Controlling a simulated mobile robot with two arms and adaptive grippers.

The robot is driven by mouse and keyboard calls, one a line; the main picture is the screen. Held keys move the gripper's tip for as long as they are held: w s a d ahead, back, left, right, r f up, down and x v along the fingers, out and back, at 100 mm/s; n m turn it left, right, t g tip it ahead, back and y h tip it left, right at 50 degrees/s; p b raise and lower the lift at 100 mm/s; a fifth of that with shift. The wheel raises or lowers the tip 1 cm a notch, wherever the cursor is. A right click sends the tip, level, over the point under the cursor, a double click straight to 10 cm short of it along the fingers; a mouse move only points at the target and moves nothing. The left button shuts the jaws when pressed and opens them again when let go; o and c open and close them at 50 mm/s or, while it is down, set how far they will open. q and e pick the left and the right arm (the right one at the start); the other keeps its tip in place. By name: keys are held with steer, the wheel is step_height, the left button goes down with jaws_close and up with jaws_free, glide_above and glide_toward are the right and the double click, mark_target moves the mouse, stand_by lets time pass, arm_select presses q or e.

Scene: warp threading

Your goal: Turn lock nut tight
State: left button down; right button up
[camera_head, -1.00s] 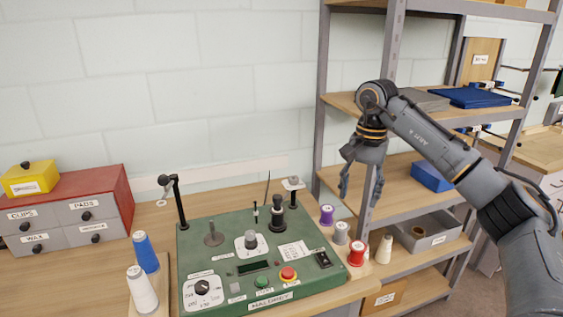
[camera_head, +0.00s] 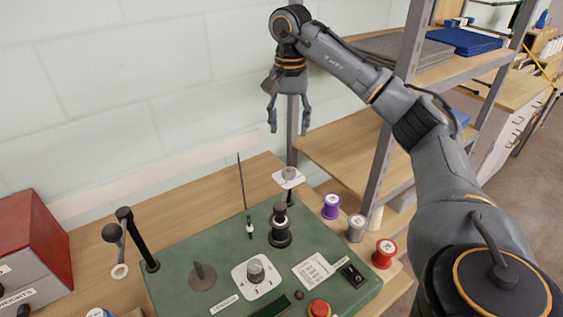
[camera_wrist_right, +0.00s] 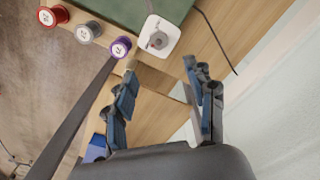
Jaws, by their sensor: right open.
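A grey round nut-like knob (camera_head: 289,173) sits on a white square plate (camera_head: 280,182) at the back right of the green machine (camera_head: 215,270). It looks like the lock nut, though no label confirms this. My right gripper (camera_head: 288,128) is open and empty, pointing down above the knob and apart from it. The knob also shows in the right wrist view (camera_wrist_right: 158,39), just beyond the gap between the open fingertips (camera_wrist_right: 160,66). A black stepped post (camera_head: 280,228) stands in front of the plate. My left gripper is not in view.
Purple (camera_head: 331,206), grey (camera_head: 355,228) and red (camera_head: 384,254) spools stand right of the machine. A thin upright rod (camera_head: 241,182) and a black post (camera_head: 137,238) rise from it. A shelf unit (camera_head: 388,120) stands close behind on the right.

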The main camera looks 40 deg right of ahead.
steer(key=b, duration=0.1)
glide_toward(289, 170)
steer(key=shift+s+a, duration=0.1)
steer(key=shift+s, duration=0.15)
step_height(289, 170, down, 8)
steer(key=shift+w+p, duration=0.15)
steer(key=shift+p, duration=0.8)
steer(key=shift+w+f, duration=0.1)
steer(key=shift+f, duration=0.25)
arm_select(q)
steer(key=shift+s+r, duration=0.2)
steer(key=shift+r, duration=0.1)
arm_select(e)
steer(key=c, duration=1.1)
